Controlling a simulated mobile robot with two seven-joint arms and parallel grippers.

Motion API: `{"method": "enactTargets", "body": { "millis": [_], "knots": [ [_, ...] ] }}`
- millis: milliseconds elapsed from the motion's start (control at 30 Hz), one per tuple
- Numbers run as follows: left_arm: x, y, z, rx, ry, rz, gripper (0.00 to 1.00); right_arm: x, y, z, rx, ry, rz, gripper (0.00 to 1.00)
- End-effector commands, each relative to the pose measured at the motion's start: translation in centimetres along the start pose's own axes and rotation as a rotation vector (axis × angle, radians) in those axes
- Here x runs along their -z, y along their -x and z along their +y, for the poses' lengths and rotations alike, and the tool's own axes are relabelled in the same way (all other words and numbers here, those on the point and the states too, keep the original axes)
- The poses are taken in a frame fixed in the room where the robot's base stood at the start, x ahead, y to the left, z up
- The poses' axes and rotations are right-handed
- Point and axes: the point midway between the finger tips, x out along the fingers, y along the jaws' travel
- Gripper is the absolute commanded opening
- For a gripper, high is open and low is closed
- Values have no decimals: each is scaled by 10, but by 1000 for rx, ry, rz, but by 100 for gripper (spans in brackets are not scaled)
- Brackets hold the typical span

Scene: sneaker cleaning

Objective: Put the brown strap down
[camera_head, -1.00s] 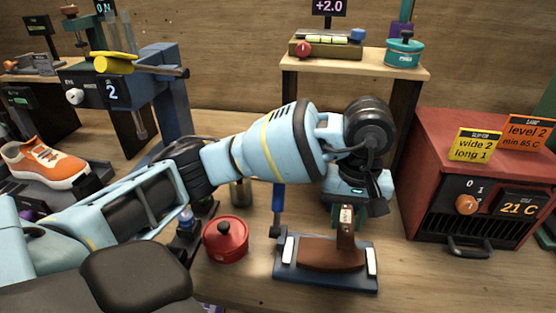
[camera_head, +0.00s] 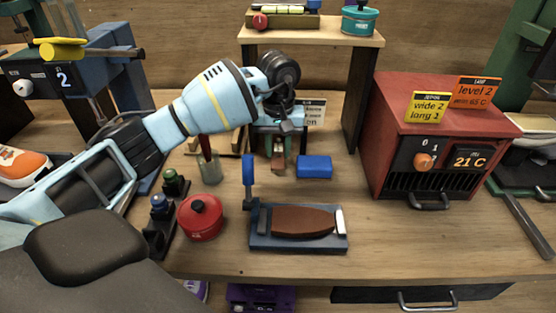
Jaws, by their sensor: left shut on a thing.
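My left gripper (camera_head: 278,147) is in the upper middle, pointing down, shut on a brown strap (camera_head: 278,162). Only a short upright piece of the strap shows between the fingers. It is over the back part of the table; I cannot tell if its lower end touches the wood. A blue block (camera_head: 314,167) lies just to its right. My right gripper is not in view.
A blue stand (camera_head: 262,242) with a brown pad (camera_head: 303,221) is at the front middle. A red pot (camera_head: 201,217) and small bottles are left of it. A red heater (camera_head: 440,140) stands right, a wooden shelf (camera_head: 310,34) behind. Wood between stand and heater is clear.

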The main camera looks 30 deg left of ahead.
Motion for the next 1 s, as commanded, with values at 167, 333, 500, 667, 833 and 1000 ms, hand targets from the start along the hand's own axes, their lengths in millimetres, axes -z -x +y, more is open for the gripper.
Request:
{"method": "enactTargets", "body": {
  "millis": [167, 333, 500, 667, 833, 1000],
  "knots": [
    [0, -4, 0, 0, 0, -1, 6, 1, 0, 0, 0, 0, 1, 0],
    [-1, -25, 0, 1, -1, -3, 6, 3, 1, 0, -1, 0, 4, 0],
    [-1, -46, 0, 0, 1, -1, 6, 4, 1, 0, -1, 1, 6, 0],
    [0, -46, 0, -1, 0, 1, 6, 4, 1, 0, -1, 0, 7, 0],
    [0, -48, 0, 0, 0, 1, 6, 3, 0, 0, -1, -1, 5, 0],
    [0, -50, 0, 0, 0, 1, 37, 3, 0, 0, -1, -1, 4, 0]
  ]
}}
